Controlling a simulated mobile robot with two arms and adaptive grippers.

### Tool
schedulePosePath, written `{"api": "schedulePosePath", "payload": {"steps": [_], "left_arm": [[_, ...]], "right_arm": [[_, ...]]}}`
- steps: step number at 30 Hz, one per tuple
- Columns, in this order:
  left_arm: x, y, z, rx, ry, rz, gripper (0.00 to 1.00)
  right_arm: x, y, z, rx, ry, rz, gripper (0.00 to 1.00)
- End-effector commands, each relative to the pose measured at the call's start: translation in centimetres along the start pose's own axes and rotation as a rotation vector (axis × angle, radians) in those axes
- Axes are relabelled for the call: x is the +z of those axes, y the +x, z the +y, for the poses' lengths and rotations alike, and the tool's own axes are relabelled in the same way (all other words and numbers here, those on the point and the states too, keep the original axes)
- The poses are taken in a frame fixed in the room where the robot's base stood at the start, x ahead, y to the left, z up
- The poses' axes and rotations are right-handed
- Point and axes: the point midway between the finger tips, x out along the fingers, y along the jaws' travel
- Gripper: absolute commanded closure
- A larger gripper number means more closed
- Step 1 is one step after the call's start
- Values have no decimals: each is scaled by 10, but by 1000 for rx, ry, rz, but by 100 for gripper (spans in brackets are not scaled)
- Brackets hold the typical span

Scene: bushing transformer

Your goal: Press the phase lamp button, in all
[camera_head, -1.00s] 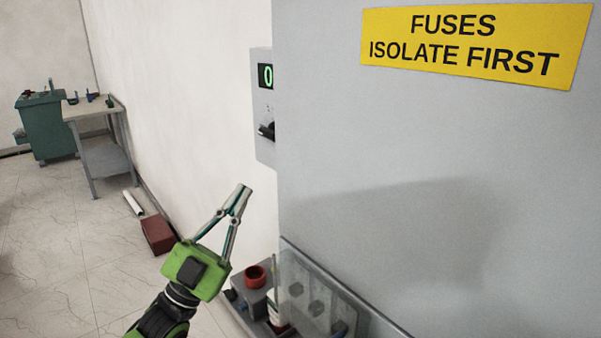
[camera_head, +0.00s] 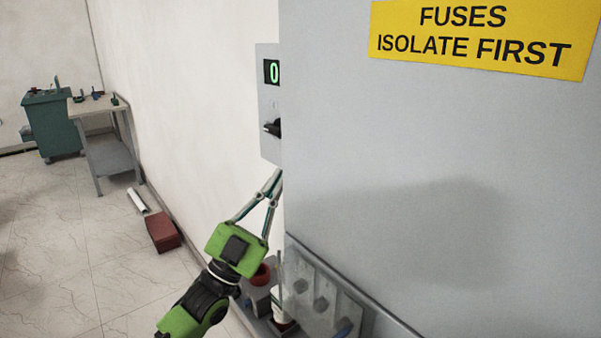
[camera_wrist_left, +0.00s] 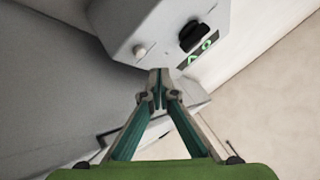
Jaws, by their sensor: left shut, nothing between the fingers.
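A grey control box (camera_head: 268,95) is fixed to the white wall, partly hidden by the large grey cabinet. It has a green-digit display (camera_head: 271,72) reading 0 and a black knob (camera_head: 271,128). In the left wrist view, the box (camera_wrist_left: 120,25) shows a small pale round button (camera_wrist_left: 139,51) beside the black knob (camera_wrist_left: 193,36); no label is readable. My left gripper (camera_head: 275,184) is shut and empty just below the box, its tips partly behind the cabinet edge. In the wrist view its tips (camera_wrist_left: 157,76) appear near the box, with contact unclear. My right gripper is out of view.
The grey cabinet (camera_head: 400,150) with a yellow fuses sign (camera_head: 484,40) fills the right side. A low shelf with a red cup (camera_head: 261,275) lies below my gripper. A workbench (camera_head: 97,105) and a red box (camera_head: 162,232) stand farther back left.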

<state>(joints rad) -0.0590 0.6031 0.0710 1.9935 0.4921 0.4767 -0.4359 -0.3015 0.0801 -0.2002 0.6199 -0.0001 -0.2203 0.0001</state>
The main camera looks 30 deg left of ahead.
Motion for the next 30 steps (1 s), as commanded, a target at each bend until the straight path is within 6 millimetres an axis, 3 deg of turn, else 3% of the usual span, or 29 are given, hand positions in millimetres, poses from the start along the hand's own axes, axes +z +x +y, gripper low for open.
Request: {"api": "schedulePosePath", "payload": {"steps": [9,30], "left_arm": [[9,12,9,0,1,0,100],[9,12,9,1,1,0,100]], "right_arm": [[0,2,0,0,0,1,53],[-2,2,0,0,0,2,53]]}}
